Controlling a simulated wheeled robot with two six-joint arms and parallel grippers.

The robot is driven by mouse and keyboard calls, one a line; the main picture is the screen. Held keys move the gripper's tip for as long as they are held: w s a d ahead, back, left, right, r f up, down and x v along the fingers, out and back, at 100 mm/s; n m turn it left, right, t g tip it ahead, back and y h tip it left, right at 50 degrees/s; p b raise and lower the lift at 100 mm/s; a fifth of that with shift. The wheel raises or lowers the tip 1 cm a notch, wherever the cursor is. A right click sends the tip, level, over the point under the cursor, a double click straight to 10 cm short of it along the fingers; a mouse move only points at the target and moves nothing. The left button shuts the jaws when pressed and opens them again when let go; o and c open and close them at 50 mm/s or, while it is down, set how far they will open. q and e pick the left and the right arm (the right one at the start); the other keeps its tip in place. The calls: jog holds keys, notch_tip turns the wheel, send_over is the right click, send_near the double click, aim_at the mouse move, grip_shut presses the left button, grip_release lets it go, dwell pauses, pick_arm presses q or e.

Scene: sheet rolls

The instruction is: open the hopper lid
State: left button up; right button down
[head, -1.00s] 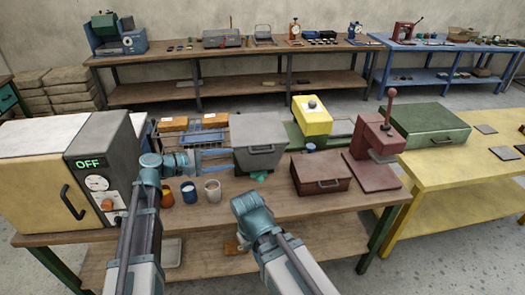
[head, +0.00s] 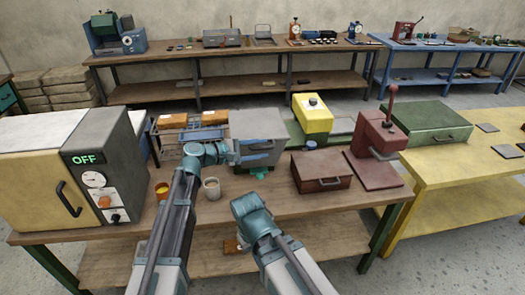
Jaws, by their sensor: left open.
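The grey hopper (head: 254,122) stands mid-bench with its lid (head: 268,118) on top; I see no clear gap under the lid. Its front handle is largely hidden by my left gripper. My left gripper (head: 262,153) is open, its blue fingers across the hopper's front at handle height. I cannot tell whether they touch the handle. My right gripper (head: 248,203) is low in front of the bench, apart from the hopper; its fingers are hidden behind the wrist.
A grey-white cup (head: 211,188) and an orange cup (head: 162,190) stand near my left arm. A dark red box (head: 321,171) and a red press (head: 378,140) stand right of the hopper. A control box reading OFF (head: 100,165) is at the left.

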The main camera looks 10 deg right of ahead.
pick_arm(q)
jog(key=shift+w+d+f, duration=0.15)
jog(key=shift+w+d, duration=0.05)
jog(key=shift+d, duration=0.3)
grip_shut()
dwell(1.2)
